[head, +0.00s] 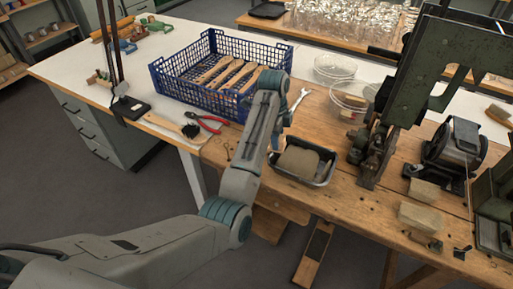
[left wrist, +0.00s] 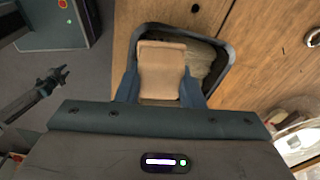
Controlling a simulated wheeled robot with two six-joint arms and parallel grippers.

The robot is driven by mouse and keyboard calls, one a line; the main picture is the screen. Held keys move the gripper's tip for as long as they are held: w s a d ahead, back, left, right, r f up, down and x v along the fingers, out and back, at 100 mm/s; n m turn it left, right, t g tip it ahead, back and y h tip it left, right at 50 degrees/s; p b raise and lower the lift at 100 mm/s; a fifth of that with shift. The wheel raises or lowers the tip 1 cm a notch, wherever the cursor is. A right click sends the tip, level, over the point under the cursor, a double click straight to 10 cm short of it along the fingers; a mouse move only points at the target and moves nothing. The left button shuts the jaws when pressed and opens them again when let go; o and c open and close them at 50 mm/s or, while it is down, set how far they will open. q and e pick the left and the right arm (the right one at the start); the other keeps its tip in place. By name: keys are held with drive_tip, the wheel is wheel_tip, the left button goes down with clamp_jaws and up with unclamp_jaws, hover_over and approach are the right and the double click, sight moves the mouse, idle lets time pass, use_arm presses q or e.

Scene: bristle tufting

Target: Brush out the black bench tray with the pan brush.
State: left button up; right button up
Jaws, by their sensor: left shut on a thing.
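The black bench tray (head: 322,180) sits on the wooden bench near its front edge, with a tan-grey bundle (head: 299,160) in it. The tray also shows in the left wrist view (left wrist: 228,62). There my left gripper (left wrist: 160,82) is shut on a tan block-shaped thing (left wrist: 162,62), inside or just above the tray; I cannot tell if it touches the bottom. A brush with dark bristles (head: 191,130) and a wooden handle (head: 163,122), likely the pan brush, lies on the bench left of my arm.
A blue crate (head: 200,95) with wooden brush bodies stands behind my forearm. Red-handled pliers (head: 212,122) lie beside the brush. A spanner (head: 298,100) and clear round dishes (head: 335,66) lie behind the tray. A green machine (head: 465,50) and loose bundles (head: 420,217) are at right.

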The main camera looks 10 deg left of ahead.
use_arm(q)
drive_tip(key=d+r+m, duration=0.1)
drive_tip(key=d+m, duration=0.6)
drive_tip(key=m, duration=0.1)
hover_over(295, 169)
drive_tip(key=shift+g, duration=0.4)
drive_tip(key=shift+f, duration=3.8)
